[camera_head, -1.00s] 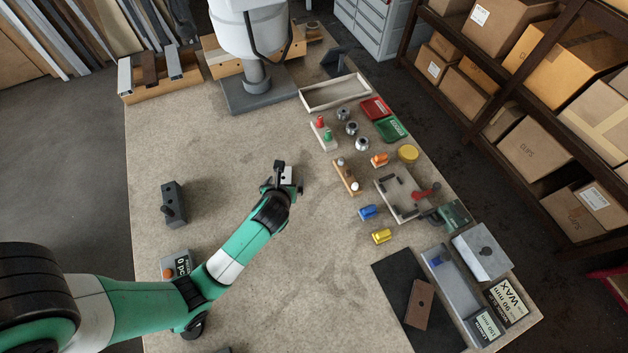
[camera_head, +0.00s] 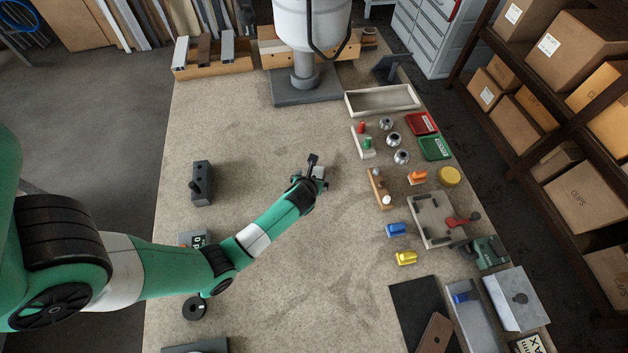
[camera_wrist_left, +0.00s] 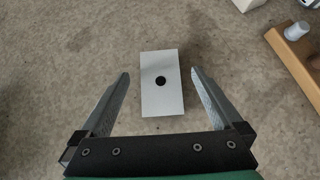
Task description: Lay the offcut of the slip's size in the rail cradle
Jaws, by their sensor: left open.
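A small pale block (camera_head: 319,172) lies on the bench at my left gripper (camera_head: 314,174). In the left wrist view the same pale block (camera_wrist_left: 162,84), with a dark round hole, lies between the open, empty fingers (camera_wrist_left: 158,74), with a gap on each side. A brown offcut (camera_head: 435,333) with a hole lies on a black mat at lower right. Beside it is a long grey trough (camera_head: 478,318) with a blue piece inside; I cannot tell whether this is the rail cradle. My right gripper is not in view.
A wooden holder (camera_head: 213,70) with several profile pieces stands at back left. A dark grey block (camera_head: 202,184) stands at left. Clamps, a wooden peg strip (camera_head: 378,188) and a fixture plate (camera_head: 432,222) crowd the right. The bench middle is mostly clear.

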